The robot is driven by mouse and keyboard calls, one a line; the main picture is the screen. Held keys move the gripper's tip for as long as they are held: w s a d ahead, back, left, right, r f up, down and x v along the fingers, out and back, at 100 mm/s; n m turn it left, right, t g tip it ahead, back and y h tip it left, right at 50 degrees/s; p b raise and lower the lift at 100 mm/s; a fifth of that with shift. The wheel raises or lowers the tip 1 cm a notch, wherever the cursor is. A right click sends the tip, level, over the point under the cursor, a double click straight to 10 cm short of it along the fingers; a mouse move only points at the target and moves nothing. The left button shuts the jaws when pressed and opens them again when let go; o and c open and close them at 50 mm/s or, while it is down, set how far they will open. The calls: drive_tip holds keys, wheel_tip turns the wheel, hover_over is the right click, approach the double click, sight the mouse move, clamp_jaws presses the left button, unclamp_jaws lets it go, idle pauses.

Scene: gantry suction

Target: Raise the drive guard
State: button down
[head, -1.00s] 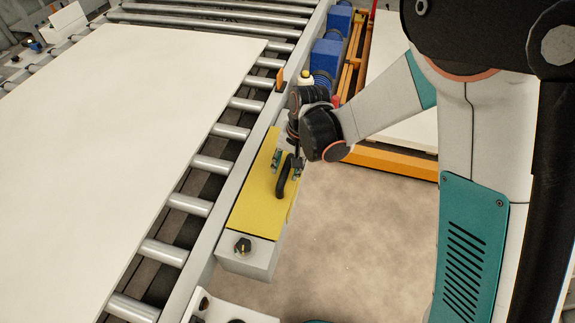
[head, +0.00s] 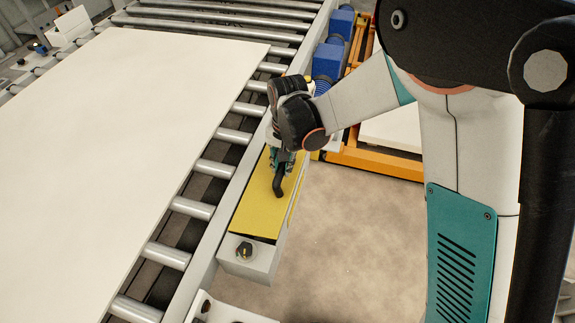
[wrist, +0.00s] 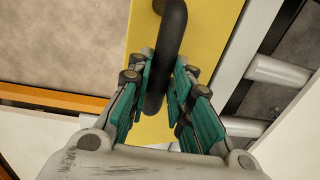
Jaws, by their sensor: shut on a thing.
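The drive guard (head: 257,212) is a yellow lid on a grey box (head: 251,262) beside the roller conveyor. Its black handle (head: 279,184) stands up from the lid, and the handle also shows in the wrist view (wrist: 170,45). My gripper (head: 283,164) is over the far part of the guard. In the wrist view its teal-padded fingers (wrist: 164,88) are on both sides of the handle and shut on it. The far end of the guard is hidden by my gripper and wrist. The lid appears slightly tilted on the box.
A large white panel (head: 130,130) lies on the conveyor rollers (head: 193,208) to the left. A dark round knob (head: 244,250) is on the box's near end. Blue motors (head: 327,62) and an orange frame (head: 375,160) stand behind. The floor (head: 350,240) right of the box is clear.

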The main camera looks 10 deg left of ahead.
drive_tip(key=a+r+h, duration=0.1)
drive_tip(key=a+h, duration=0.1)
drive_tip(key=a, duration=0.5)
drive_tip(key=w+a+r+h+p, duration=0.1)
drive_tip(key=a+r+h, duration=0.1)
drive_tip(key=a, duration=0.5)
drive_tip(key=shift+r+h, duration=0.15)
drive_tip(key=shift+h, duration=0.15)
drive_tip(key=c, duration=1.5)
unclamp_jaws()
drive_tip(key=shift+o, duration=0.2)
drive_tip(key=shift+r, duration=0.1)
drive_tip(key=v, duration=1.1)
drive_tip(key=shift+w+a+r, duration=0.15)
drive_tip(key=shift+w+r, duration=0.05)
drive_tip(key=shift+r, duration=0.2)
